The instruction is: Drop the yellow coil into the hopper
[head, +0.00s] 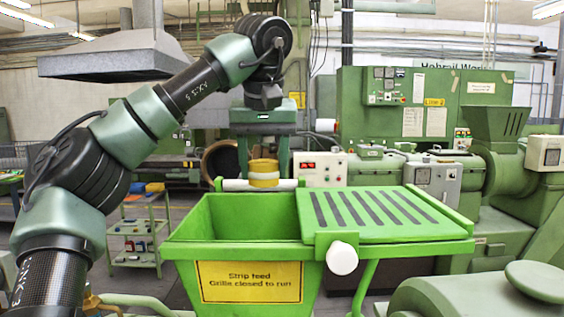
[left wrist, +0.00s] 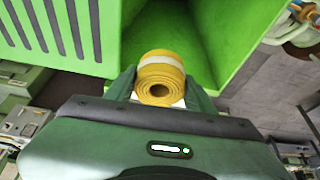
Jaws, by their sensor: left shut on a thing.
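The yellow coil (head: 264,172) is a rolled strip with a pale band around it. My left gripper (head: 263,165) is shut on it and holds it at the far side of the hopper's open part in the head view. In the left wrist view, the coil (left wrist: 161,76) sits between the two fingers (left wrist: 160,88), with the green inside of the hopper behind it. The green hopper (head: 230,255) bears a yellow sign about strip feed and a closed grille. Its left part is open, and the slotted grille (head: 380,212) covers the right part. My right gripper is not in view.
A white round knob (head: 341,258) sticks out at the hopper's front. A control box (head: 321,169) with a red display stands behind it. Green machines (head: 430,115) fill the back right. A shelf cart (head: 138,235) stands at the left on the floor.

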